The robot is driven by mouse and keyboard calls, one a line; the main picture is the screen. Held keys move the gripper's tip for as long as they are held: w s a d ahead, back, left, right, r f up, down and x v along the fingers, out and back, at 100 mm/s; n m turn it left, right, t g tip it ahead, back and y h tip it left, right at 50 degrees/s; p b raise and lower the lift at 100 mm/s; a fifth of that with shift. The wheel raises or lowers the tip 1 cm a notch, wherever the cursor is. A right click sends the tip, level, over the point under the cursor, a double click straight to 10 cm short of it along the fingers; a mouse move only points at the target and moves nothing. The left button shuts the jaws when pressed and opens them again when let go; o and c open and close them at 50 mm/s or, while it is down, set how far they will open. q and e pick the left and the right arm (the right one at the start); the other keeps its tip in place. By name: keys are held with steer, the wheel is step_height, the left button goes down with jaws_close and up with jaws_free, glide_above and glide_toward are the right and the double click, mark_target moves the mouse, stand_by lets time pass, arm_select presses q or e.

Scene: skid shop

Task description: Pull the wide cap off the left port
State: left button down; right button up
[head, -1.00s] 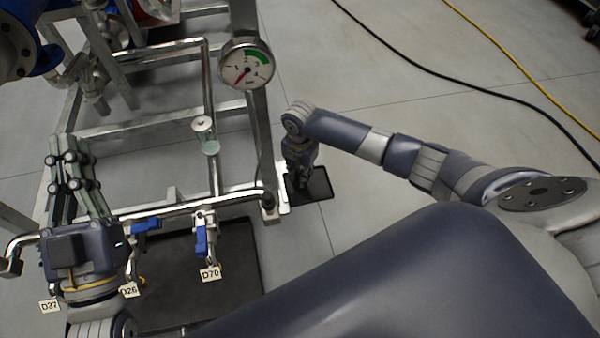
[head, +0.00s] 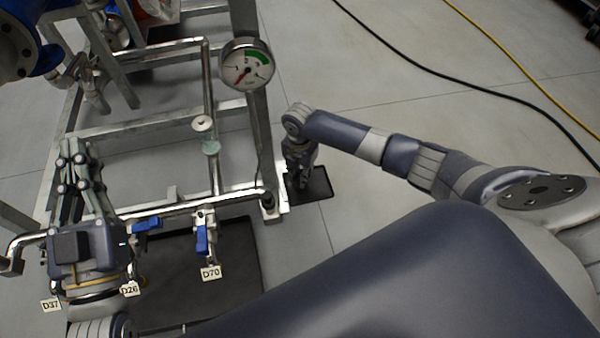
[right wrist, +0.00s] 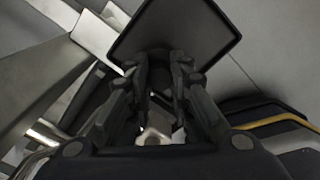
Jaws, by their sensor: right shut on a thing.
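My right gripper (head: 300,185) points down beside the frame's right end, above a small black mat. In the right wrist view its fingers (right wrist: 163,75) are closed around a dark thing (right wrist: 160,80), mostly hidden by the fingers; I cannot tell whether it is the wide cap. A dark end piece (head: 268,200) sits on the right end of the horizontal pipe, left of this gripper. My left gripper (head: 75,150) is at the left over the frame, with its fingers pointing away; whether it is open is unclear. I cannot make out the left port.
The metal pipe frame (head: 150,130) carries a pressure gauge (head: 246,64) and blue-handled valves (head: 202,240) with tags such as D70 (head: 211,273). A small black mat (head: 318,186) and a large dark mat (head: 240,290) lie on the floor. Cables cross the clear floor at right.

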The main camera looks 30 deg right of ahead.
steer(key=shift+f, duration=0.4)
stand_by(0.3)
steer(key=o, duration=1)
steer(key=o, duration=0.5)
